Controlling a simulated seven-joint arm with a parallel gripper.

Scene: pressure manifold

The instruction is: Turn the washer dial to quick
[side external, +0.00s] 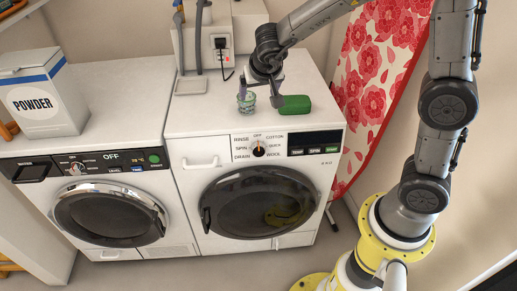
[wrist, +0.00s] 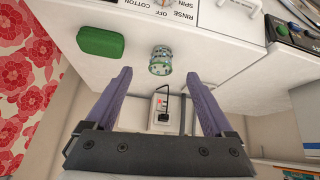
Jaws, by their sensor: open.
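The washer dial (side external: 259,150) is a round knob with an orange mark on the right-hand white machine. Its mark appears to point up at OFF; QUICK is printed to its right. In the wrist view only a sliver of the dial (wrist: 163,3) shows at the top edge. The washer (side external: 186,143) has a dark round door below the panel. My gripper (side external: 260,95) is above the washer's top, behind and above the dial and apart from it. In the wrist view its purple fingers (wrist: 159,74) are spread wide with nothing between them.
A patterned cup (side external: 246,103) stands on the washer top near my fingers, also in the wrist view (wrist: 160,62). A green block (side external: 295,105) lies right of it. A powder box (side external: 42,95) stands on the left machine. A wall socket (side external: 221,45) is behind. The space before the panel is clear.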

